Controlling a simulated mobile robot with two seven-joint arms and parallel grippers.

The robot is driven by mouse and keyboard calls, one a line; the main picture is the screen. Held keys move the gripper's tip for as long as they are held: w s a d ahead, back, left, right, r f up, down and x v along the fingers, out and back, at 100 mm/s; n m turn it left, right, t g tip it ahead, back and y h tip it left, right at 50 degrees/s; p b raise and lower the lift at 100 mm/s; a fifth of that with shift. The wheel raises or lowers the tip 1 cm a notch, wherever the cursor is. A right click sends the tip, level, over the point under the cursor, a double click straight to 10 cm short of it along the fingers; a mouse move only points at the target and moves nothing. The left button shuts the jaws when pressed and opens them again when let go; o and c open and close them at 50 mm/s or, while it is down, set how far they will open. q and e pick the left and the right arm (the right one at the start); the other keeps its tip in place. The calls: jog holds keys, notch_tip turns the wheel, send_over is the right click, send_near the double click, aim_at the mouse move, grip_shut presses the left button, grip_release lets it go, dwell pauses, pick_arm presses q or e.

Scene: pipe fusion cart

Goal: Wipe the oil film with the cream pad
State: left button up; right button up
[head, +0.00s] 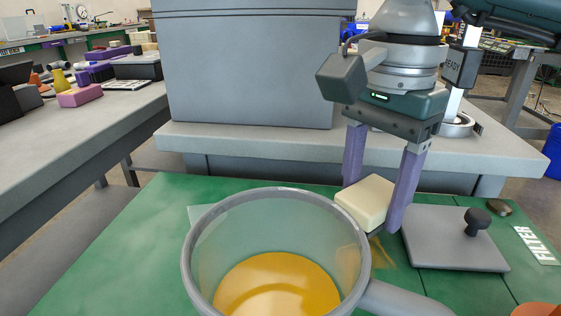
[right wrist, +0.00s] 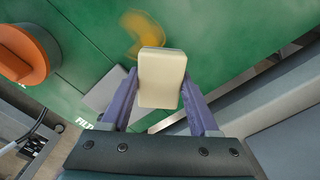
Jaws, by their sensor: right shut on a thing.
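The cream pad (head: 364,201) is a pale block held between the purple fingers of my right gripper (head: 382,190). In the right wrist view the pad (right wrist: 161,78) sits between both fingertips. The oil film (head: 383,252) is an amber smear on the green surface, just below the pad and partly hidden by the vessel rim. In the right wrist view the film (right wrist: 143,30) shows just past the pad's far end. The pad appears close over the surface; I cannot tell whether it touches. My left gripper is out of view.
A large round vessel (head: 190,262) with yellow liquid stands close beside the pad, its handle toward lower right. A grey plate with a black knob (head: 455,240) lies to the right, near the FILTER label (head: 537,245). An orange round part (right wrist: 24,54) shows in the right wrist view.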

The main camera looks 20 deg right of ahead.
jog(key=shift+r+p, duration=0.65)
jog(key=shift+r, duration=0.75)
jog(key=shift+r+p, duration=1)
jog(key=shift+r, duration=0.5)
